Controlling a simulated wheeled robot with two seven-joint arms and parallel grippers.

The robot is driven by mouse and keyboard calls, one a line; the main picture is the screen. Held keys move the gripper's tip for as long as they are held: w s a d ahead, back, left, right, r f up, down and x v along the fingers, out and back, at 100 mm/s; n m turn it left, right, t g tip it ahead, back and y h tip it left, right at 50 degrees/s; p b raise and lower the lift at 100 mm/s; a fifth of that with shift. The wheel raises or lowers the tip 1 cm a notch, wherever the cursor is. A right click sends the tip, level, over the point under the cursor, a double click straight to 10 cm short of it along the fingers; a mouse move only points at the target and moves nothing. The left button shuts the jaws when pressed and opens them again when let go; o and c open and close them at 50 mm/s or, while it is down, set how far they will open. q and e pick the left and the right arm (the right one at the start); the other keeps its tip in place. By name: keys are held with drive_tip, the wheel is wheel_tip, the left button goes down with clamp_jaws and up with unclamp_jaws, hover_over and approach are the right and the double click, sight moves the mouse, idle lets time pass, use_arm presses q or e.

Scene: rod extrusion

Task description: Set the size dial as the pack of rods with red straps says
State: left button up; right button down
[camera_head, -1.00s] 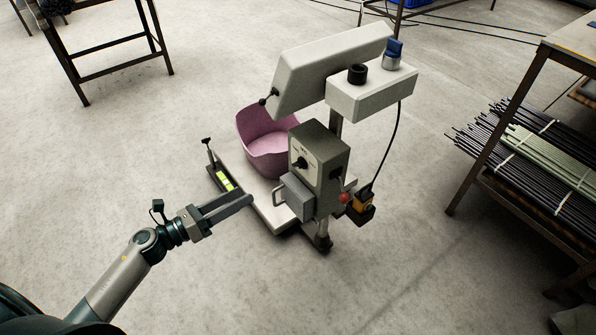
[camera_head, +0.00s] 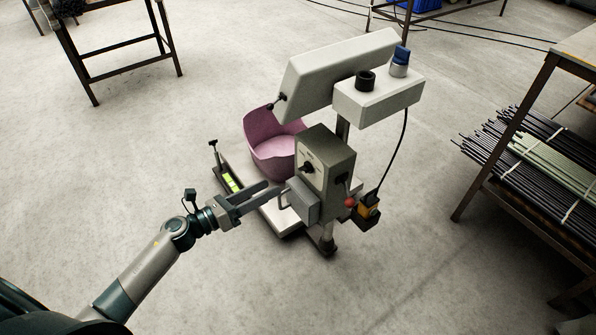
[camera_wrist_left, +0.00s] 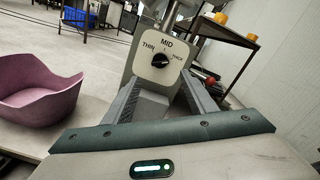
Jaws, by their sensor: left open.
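The size dial is a black knob (camera_head: 307,168) on the grey control box (camera_head: 325,150) of the machine. In the left wrist view the dial (camera_wrist_left: 162,60) sits on a pale plate marked THIN, MID and THICK. I cannot tell surely which mark it points at. My left gripper (camera_head: 275,190) is open and empty, in front of the box and apart from the dial. In the left wrist view its fingers (camera_wrist_left: 162,88) spread below and either side of the dial. My right gripper is not in view.
Open floor lies left and in front.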

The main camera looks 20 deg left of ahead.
use_arm(q)
approach(301, 171)
drive_tip(key=x, duration=0.4)
drive_tip(key=p+x, duration=0.1)
drive_tip(key=x, duration=0.2)
drive_tip(key=shift+w+d+r, duration=0.1)
drive_tip(key=shift+d+r, duration=0.05)
drive_tip(key=shift+d, duration=0.05)
drive_tip(key=shift+w+d, duration=0.2)
drive_tip(key=shift+w, duration=0.1)
drive_tip(key=shift+w+d, duration=0.25)
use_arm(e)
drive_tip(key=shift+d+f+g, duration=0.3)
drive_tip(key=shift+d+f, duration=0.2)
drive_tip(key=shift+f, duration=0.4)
use_arm(q)
drive_tip(key=c, duration=1.1)
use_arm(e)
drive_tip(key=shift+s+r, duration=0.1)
